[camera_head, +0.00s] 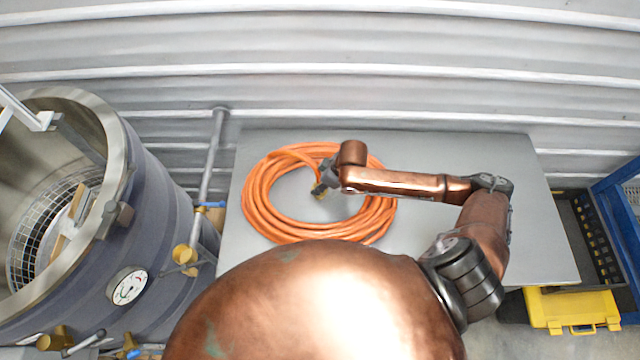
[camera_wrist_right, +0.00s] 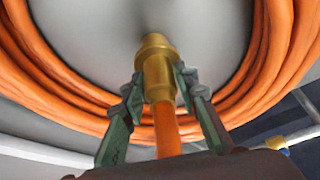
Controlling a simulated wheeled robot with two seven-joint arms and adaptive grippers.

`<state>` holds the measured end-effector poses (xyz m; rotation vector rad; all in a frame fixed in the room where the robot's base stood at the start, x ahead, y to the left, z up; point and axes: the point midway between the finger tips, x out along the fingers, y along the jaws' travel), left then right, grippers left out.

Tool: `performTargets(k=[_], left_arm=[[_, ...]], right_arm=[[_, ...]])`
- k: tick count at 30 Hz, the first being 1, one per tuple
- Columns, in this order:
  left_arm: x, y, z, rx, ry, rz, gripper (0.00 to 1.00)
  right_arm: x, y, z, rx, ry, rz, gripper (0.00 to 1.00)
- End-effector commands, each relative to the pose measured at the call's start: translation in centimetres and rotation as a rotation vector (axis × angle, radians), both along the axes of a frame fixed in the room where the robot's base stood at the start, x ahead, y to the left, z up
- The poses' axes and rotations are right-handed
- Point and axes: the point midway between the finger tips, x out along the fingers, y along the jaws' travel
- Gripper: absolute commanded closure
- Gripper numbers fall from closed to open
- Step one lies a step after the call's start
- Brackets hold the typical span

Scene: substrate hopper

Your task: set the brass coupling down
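The brass coupling (camera_wrist_right: 158,68) is the end fitting of an orange hose. In the right wrist view it lies between the two fingers of my right gripper (camera_wrist_right: 159,88), which appear to press on it from both sides. The hose runs back from it toward the wrist. In the head view my right gripper (camera_head: 325,180) is over the open middle of the coiled orange hose (camera_head: 262,190), with the coupling (camera_head: 319,190) at its tip. Whether the coupling touches the table cannot be told. My left gripper is not in view.
The coil lies on a grey table (camera_head: 470,148) with bare surface inside the coil and to the right. A large round steel vessel (camera_head: 165,215) with a gauge stands at the left. A yellow case (camera_head: 572,308) and blue rack (camera_head: 620,215) are at the right. A corrugated wall is behind.

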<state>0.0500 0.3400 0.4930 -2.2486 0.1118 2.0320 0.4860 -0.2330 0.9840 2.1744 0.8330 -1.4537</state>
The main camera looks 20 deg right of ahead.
Motion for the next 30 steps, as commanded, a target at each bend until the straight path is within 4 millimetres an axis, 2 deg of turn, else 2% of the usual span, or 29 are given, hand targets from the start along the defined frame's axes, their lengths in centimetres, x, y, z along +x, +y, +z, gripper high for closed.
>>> performTargets(k=[5,13,17,30], left_arm=[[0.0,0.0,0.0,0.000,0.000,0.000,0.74],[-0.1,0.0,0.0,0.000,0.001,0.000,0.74],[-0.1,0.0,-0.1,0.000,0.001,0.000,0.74],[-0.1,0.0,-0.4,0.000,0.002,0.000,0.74]], right_arm=[[0.0,0.0,0.0,0.000,0.000,0.000,0.58],[0.0,0.0,0.1,0.000,0.000,0.000,0.58],[-0.1,-0.2,0.8,-0.001,-0.001,0.001,0.58],[-2.5,-2.5,8.7,-0.003,-0.003,-0.001,0.58]])
